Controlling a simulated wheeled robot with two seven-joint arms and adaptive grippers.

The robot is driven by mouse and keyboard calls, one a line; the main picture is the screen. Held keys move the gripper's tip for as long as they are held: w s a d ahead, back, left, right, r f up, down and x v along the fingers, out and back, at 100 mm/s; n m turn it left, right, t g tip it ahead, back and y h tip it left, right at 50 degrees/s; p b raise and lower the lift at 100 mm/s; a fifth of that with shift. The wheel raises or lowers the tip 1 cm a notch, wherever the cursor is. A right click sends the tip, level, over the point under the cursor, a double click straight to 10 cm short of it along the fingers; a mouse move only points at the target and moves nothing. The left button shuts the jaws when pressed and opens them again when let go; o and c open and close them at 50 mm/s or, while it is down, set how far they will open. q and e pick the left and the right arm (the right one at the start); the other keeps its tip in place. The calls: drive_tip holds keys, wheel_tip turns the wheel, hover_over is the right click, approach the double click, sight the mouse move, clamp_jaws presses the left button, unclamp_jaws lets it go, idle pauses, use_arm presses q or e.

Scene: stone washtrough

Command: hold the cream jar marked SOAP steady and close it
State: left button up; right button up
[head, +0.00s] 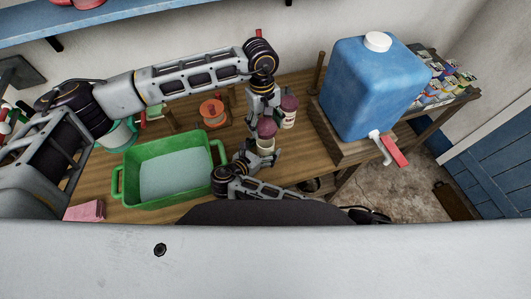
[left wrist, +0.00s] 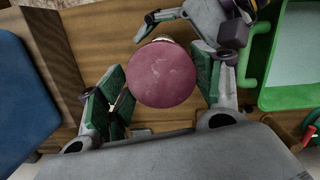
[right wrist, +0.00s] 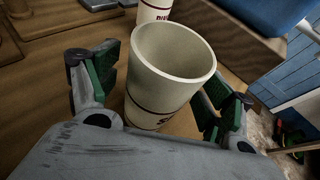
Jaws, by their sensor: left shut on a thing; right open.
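The cream jar (head: 265,144) stands upright on the wooden table, mouth open and empty-looking in the right wrist view (right wrist: 165,90); only an "S" of its marking shows. My left gripper (head: 265,115) is above it, shut on a round maroon lid (head: 267,129). The lid fills the space between the fingers in the left wrist view (left wrist: 163,74), with a sliver of cream jar beyond its edge. The lid appears just above the jar's mouth, but the gap is hard to judge. My right gripper (head: 261,154) is open, its fingers on either side of the jar.
A second cream jar with a maroon lid (head: 288,111) stands close behind to the right. A green basin (head: 119,181) is at the left, an orange spool (head: 212,113) behind, and a blue canister (head: 362,90) with a red-handled tap at the right. A pink cloth (head: 85,211) lies front left.

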sight(265, 151)
drive_tip(key=shift+w+d+f, duration=0.1)
drive_tip(key=shift+w+d, duration=0.05)
drive_tip(key=c, duration=1.6)
use_arm(q)
drive_tip(key=shift+s+f, duration=0.1)
drive_tip(key=shift+f, duration=2.35)
use_arm(e)
drive_tip(key=shift+o, duration=0.2)
use_arm(q)
drive_tip(key=shift+f, duration=0.1)
drive_tip(key=shift+f, duration=0.8)
drive_tip(key=shift+f, duration=0.4)
drive_tip(key=shift+s+a+f, duration=0.1)
drive_tip(key=shift+f, duration=0.4)
drive_tip(key=shift+c, duration=0.2)
